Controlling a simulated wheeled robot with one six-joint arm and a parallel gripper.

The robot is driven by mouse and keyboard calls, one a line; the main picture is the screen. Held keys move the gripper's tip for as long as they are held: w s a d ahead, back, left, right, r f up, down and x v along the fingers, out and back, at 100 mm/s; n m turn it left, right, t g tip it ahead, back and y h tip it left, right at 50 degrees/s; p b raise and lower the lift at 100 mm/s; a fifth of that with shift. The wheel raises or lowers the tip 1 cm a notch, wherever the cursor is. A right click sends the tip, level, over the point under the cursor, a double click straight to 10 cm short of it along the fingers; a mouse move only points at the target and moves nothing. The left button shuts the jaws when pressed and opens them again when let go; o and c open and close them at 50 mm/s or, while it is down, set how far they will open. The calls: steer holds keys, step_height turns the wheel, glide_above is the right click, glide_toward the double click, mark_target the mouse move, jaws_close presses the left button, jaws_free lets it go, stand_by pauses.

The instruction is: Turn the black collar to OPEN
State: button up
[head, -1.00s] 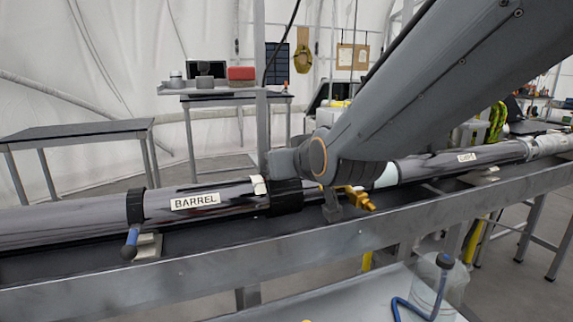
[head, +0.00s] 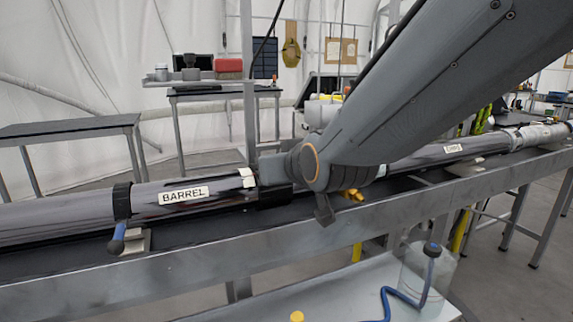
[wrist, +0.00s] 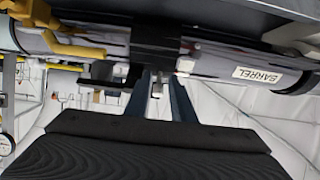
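The black collar (head: 274,194) sits around the long horizontal tube, just right of the part labelled BARREL (head: 184,195). My arm's wrist hides its back and right side in the head view. In the wrist view the collar (wrist: 155,38) crosses the tube at the top centre, with a small white tab beside it. My gripper (wrist: 158,78) points at the collar, its two dark fingers apart and their tips at or very near its edge. A small pale piece shows between the fingers. I cannot tell whether they touch it. No OPEN marking is readable.
A brass fitting (head: 352,194) is close to the right of the collar, partly behind my arm. A black clamp with a blue-knobbed handle (head: 118,238) is on the tube at left. The steel bench rail (head: 200,258) runs along the front. A clear container (head: 425,275) stands below right.

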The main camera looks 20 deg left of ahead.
steer(key=shift+r, duration=0.2)
steer(key=v, duration=0.7)
steer(key=shift+s+d, duration=0.3)
steer(key=shift+r, duration=0.1)
steer(key=w+d+f+m+g+h+p, duration=0.1)
steer(key=d+f+m+g+h+p, duration=0.15)
steer(key=d+f, duration=0.55)
steer(key=d+f+m+g+h+p, duration=0.15)
steer(key=d+f+h, duration=0.25)
steer(key=d, duration=0.7)
steer(key=s+d+f+m+g+h+p, duration=0.1)
steer(key=s+d+f+m+g+p, duration=0.1)
steer(key=s+d, duration=0.4)
steer(key=s+d+f+m+g+h+p, duration=0.1)
steer(key=s+d+f+m+g+p, duration=0.1)
steer(key=s+d, duration=0.4)
steer(key=d+f+g, duration=0.1)
steer(key=d+g, duration=0.1)
steer(key=d, duration=0.3)
steer(key=shift+s+d+f+m, duration=0.3)
steer(key=shift+s, duration=0.1)
